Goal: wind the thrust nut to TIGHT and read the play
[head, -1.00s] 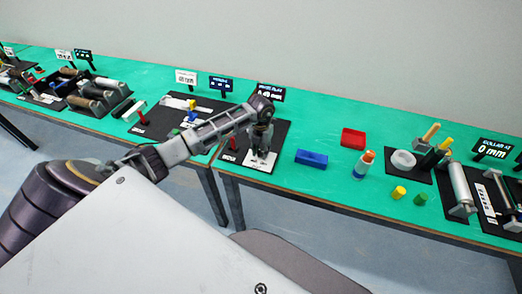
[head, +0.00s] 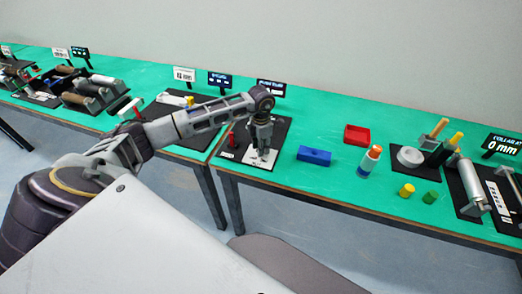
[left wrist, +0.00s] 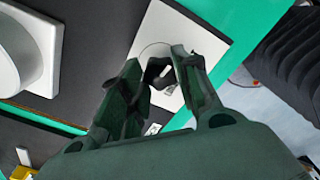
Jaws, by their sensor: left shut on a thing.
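My left gripper (head: 263,155) points down over a white plate (head: 254,168) on a black mat. In the left wrist view its fingers (left wrist: 163,80) are closed around a small dark part (left wrist: 158,70) that stands over the white plate (left wrist: 180,35). This appears to be the thrust nut; the fingers hide most of it, and I cannot read its setting. Behind the wrist stands a dark play display (head: 271,87); my arm covers its lower part, so the reading is hidden. My right gripper is out of view.
A red-handled part (head: 231,145) stands just left of my gripper. Green tabletop is free behind.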

